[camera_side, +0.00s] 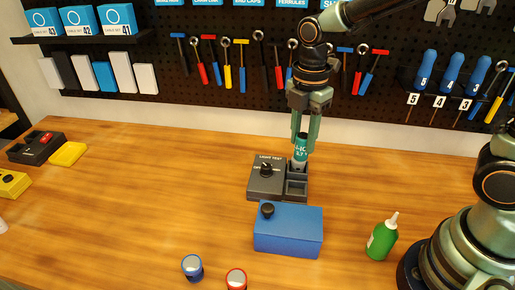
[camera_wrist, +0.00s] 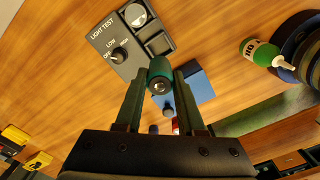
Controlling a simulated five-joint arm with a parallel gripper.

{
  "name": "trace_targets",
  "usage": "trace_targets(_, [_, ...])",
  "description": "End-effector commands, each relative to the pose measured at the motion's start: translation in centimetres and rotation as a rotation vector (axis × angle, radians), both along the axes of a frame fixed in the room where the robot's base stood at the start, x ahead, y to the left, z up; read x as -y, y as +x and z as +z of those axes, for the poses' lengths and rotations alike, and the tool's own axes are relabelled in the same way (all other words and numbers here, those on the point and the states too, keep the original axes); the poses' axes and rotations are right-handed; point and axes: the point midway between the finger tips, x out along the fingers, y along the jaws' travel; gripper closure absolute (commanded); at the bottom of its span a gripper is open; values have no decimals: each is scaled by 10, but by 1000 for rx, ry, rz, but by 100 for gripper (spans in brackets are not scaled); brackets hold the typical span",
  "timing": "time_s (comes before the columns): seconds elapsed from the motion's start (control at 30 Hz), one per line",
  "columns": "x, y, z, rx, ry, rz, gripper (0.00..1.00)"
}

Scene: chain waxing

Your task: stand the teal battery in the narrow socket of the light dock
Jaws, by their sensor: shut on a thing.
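The teal battery (camera_side: 300,150) is upright between the fingers of my gripper (camera_side: 304,140), which is shut on it. In the wrist view the battery (camera_wrist: 160,72) shows its end with a metal terminal, between both fingertips. The light dock (camera_side: 265,180) is a dark grey box labelled LIGHT TEST, with a dial and two openings on its right side. In the side view the battery's lower end overlaps the dock's rear opening; I cannot tell whether it is inside or above.
A blue box (camera_side: 288,230) with a black knob stands just in front of the dock. A green bottle (camera_side: 382,240) is at the right.

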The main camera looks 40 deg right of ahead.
Motion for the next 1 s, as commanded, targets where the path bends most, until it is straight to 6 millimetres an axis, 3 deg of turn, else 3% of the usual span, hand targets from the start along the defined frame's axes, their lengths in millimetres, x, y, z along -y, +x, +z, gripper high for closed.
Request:
trace_targets(0.1, [0,-1,-31,-7,-2,0,100])
trace_targets(0.3, [0,-1,-69,-5,-2,0,100])
trace_targets(0.77, [0,0,-115,-3,0,0,100])
trace_targets(1.0, [0,0,-119,1,0,0,100])
